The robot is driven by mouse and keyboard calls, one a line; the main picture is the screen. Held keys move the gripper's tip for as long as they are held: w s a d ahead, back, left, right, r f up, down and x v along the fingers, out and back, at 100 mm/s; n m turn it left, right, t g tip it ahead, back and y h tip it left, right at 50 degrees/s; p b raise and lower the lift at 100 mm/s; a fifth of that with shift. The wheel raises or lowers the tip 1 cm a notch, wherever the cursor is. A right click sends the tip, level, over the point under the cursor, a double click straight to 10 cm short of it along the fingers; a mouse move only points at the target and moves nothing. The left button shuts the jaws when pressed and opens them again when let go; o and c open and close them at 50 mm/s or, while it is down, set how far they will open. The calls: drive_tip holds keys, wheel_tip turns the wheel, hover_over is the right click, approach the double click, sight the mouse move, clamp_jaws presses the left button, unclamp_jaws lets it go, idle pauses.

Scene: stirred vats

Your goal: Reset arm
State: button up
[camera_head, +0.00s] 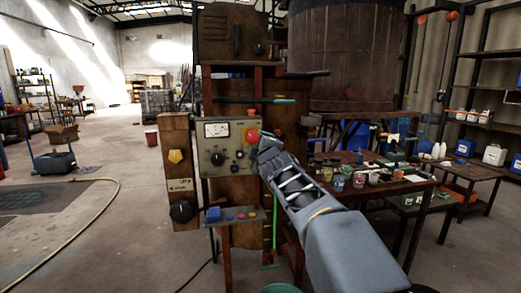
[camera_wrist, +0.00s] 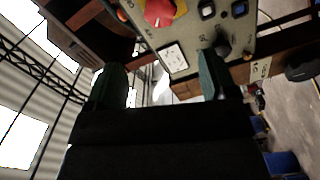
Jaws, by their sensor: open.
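My gripper (camera_head: 268,140) is at the end of my grey arm, in front of the right part of a control panel. In the wrist view my gripper (camera_wrist: 160,85) has its two dark green fingers apart with nothing between them. The control panel (camera_head: 207,160) is a grey-green box with a white dial gauge, knobs and a red button (camera_head: 252,136). The wrist view shows the panel (camera_wrist: 190,30) close beyond the fingers, tilted, with a red knob on yellow (camera_wrist: 160,12) at the top. My gripper hides part of the panel's right side in the head view.
A large brown vat (camera_head: 345,60) stands behind on the right. A table (camera_head: 390,185) with several small pots is right of my arm. A wooden post with a yellow button (camera_head: 175,156) stands left of the panel. A hose (camera_head: 85,225) lies on the mostly open floor at left.

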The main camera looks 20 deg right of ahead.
drive_tip(key=s+a+f+m+g+p, duration=0.1)
drive_tip(key=s+f+m+g+p, duration=0.2)
drive_tip(key=s+f+m+g, duration=0.35)
drive_tip(key=s+a+f+m+g+p, duration=0.1)
drive_tip(key=s+f+m+g+p, duration=0.2)
drive_tip(key=f, duration=0.6)
drive_tip(key=s+a+r+m+g+y+p, duration=0.1)
drive_tip(key=s+a+g+p, duration=0.1)
drive_tip(key=s+a+p, duration=0.3)
drive_tip(key=s+a+r+m+g+y+p, duration=0.1)
drive_tip(key=s+a+p, duration=0.3)
drive_tip(key=s, duration=0.8)
drive_tip(key=shift+a+m+g+y+p, duration=0.35)
drive_tip(key=shift+a+g+y+p, duration=0.05)
drive_tip(key=shift+g+y+p, duration=0.4)
